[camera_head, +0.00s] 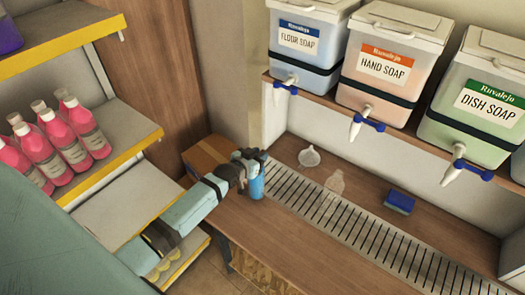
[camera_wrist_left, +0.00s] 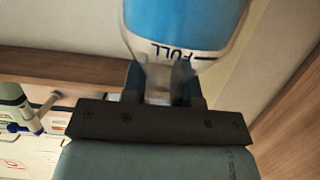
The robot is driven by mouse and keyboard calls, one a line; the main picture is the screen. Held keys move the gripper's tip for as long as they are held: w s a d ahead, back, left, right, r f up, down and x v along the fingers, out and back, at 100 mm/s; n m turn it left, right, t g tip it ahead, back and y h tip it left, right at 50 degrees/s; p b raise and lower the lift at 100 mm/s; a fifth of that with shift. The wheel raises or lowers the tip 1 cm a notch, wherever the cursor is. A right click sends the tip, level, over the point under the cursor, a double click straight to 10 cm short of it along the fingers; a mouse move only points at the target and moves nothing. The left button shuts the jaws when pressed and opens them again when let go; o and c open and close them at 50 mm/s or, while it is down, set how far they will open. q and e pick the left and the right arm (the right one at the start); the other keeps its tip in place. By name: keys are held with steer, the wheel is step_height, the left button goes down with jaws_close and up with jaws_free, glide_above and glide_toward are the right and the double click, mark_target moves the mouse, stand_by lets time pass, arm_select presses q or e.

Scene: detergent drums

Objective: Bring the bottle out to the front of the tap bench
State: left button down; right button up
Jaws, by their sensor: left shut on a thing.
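A bottle (camera_head: 257,187) filled with blue liquid is at the left end of the tap bench (camera_head: 285,242), near its front-left edge. In the left wrist view the bottle (camera_wrist_left: 185,25) fills the top, with a "FULL" mark on its clear part. My left gripper (camera_head: 250,163) reaches in from the left and is shut on the bottle; its fingers also show in the wrist view (camera_wrist_left: 165,88). I cannot tell whether the bottle's base touches the bench. My right gripper is not in view.
A drip grate (camera_head: 390,250) runs along the bench, with a clear empty bottle (camera_head: 333,184) on it. A funnel (camera_head: 310,158) and a blue sponge (camera_head: 400,201) lie behind. Soap drums with taps (camera_head: 380,68) stand above. Pink bottles (camera_head: 72,143) fill a left shelf.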

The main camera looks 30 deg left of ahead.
arm_select(q)
steer(key=shift+s+a+r, duration=0.1)
steer(key=shift+s, duration=0.6)
steer(key=shift+s+a+p, duration=0.1)
steer(key=shift+s+p, duration=0.75)
steer(key=shift+s, duration=0.4)
steer(key=s+p, duration=0.1)
steer(key=s, duration=0.2)
steer(key=shift+s+a+p, duration=0.15)
steer(key=shift+s+p, duration=0.1)
steer(key=shift+p, duration=0.05)
steer(key=c, duration=0.8)
jaws_free()
steer(key=shift+f, duration=0.2)
